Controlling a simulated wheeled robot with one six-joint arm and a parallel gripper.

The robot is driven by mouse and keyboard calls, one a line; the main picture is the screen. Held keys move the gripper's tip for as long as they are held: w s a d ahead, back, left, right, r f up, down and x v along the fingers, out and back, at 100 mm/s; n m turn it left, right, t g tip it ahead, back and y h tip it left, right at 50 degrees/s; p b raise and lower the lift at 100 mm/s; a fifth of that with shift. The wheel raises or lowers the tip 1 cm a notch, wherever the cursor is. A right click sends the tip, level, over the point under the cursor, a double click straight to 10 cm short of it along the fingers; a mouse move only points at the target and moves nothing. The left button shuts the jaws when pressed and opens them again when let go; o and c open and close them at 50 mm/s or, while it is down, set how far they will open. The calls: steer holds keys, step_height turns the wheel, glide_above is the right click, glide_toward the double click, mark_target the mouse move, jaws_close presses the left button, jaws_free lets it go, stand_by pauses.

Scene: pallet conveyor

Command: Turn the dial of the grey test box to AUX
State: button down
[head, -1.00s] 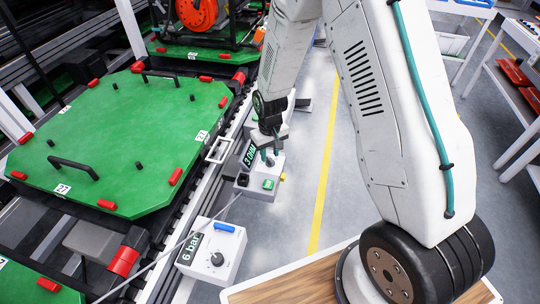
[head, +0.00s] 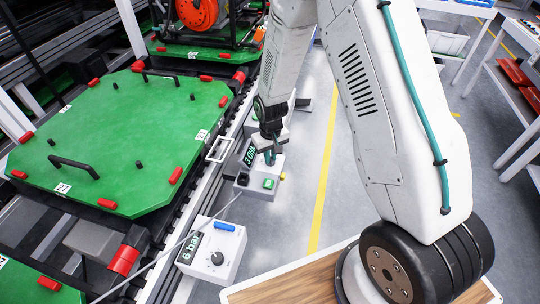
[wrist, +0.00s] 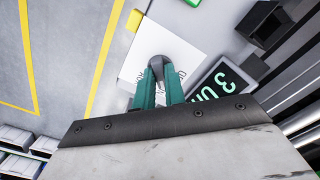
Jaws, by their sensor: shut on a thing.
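A light grey box (head: 262,190) with a green button (head: 268,184), a dark socket and a dark display (head: 250,153) stands beside the conveyor, in the middle of the head view. My gripper (head: 270,156) is over its top from above. In the wrist view, the two teal fingers of my gripper (wrist: 158,80) are closed on a grey dial (wrist: 157,63) on a white face. Printed letters show partly around the dial, but the fingers cover much of them. I cannot read which mark the dial points to. The display (wrist: 222,84) shows a "3" and partly hidden characters.
A second light box (head: 212,248) with a "6 bar" display, black knob and blue part stands nearer. A green pallet (head: 120,140) with red corner blocks lies on the conveyor to the left. Clear floor with a yellow line (head: 325,165) lies right of the boxes.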

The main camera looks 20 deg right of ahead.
steer(key=m, duration=0.4)
steer(key=shift+m, duration=2.3)
steer(key=c, duration=1.5)
jaws_free()
steer(key=shift+o, duration=0.2)
steer(key=shift+r, duration=0.1)
step_height(320, 180, up, 8)
steer(key=shift+f, duration=0.2)
